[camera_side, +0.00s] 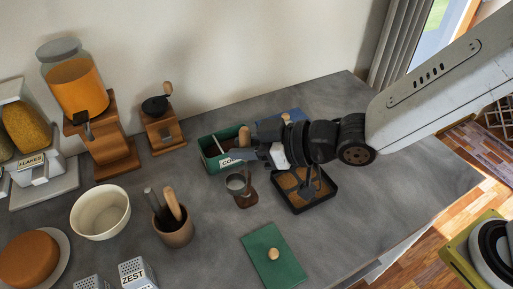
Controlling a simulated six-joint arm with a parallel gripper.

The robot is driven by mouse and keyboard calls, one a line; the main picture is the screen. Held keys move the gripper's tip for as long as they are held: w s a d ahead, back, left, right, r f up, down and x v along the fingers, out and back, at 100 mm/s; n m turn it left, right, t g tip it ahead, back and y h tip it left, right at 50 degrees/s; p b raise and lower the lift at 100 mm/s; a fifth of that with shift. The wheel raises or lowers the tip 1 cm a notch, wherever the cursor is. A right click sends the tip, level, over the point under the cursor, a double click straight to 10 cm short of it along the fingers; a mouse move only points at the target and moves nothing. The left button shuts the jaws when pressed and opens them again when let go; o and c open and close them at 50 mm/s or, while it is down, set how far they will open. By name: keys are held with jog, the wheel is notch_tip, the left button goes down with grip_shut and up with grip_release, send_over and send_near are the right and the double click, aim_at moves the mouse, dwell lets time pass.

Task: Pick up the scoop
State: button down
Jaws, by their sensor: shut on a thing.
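The scoop (244,135) shows as a light wooden handle standing up at the right end of an open green bin (209,146). The bin has a white label that is partly covered. My gripper (248,144) reaches in from the right, with its dark fingers around the handle, and is shut on it. The scoop's bowl is hidden by the bin and the fingers, so I cannot tell if it touches the bin's contents.
A blue bin (292,114) stands behind my wrist. A black tray (331,191) with brown contents lies below it. A clear cup (237,182) stands in front of the green bin. A green lid (259,246), tool pot (173,234) and white bowl (100,222) stand nearer. Counter at right is clear.

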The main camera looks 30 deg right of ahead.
jog(key=shift+v, duration=1.1)
jog(key=shift+s+a, duration=0.1)
jog(key=w+d+m+t+h, duration=0.1)
jog(key=w+d+m, duration=0.1)
jog(key=w, duration=0.7)
jog(key=w+d+f+m+t+h, duration=0.1)
jog(key=w+d+m+t+h, duration=0.1)
jog(key=w, duration=0.7)
jog(key=shift+w+d+f+h, duration=0.3)
jog(key=shift+w+d, duration=0.1)
jog(key=shift+d, duration=0.5)
jog(key=shift+f, duration=0.15)
notch_tip(320, 180, down, 10)
dwell(0.5)
jog(key=shift+f, duration=0.15)
